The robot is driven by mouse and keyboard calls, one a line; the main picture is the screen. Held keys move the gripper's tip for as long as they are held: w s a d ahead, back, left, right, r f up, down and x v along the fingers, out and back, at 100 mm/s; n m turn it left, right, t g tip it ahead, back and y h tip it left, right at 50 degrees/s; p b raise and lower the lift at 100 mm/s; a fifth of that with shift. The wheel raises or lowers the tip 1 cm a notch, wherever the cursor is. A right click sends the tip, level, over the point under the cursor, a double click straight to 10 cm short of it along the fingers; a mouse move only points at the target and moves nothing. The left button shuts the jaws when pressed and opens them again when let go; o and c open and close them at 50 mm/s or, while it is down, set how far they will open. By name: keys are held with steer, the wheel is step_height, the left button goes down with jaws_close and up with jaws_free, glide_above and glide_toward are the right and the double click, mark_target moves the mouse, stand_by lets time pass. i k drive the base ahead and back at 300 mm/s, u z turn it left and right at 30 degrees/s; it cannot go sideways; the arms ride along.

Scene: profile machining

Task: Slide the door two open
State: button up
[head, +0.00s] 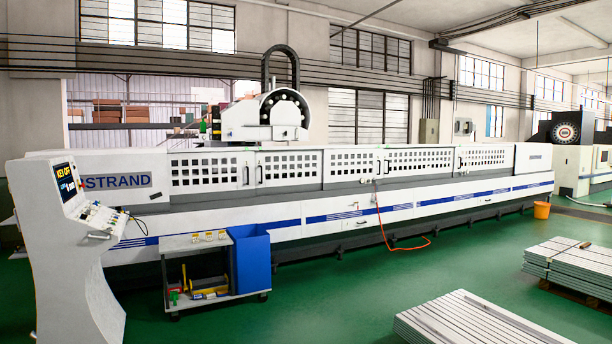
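A long white machine has a row of sliding doors with grids of square windows along its front. The leftmost door (210,172) and the door right of it (291,168) meet with dark upright handles (247,175) side by side. Further right are a middle door (352,168), another door (420,164) and a far right door (485,160). All the doors look shut. No number marks door two, so I cannot tell which it is. My gripper is not in view.
A control console (68,250) stands at the front left. A cart (196,240) with a blue bin (250,262) stands before the left doors. An orange hose (386,235) hangs to the green floor. Stacked profiles (480,322) lie front right. Floor between is clear.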

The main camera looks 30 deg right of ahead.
mark_target(263, 186)
steer(key=z, duration=0.95)
steer(key=i, duration=4)
steer(key=z, duration=0.05)
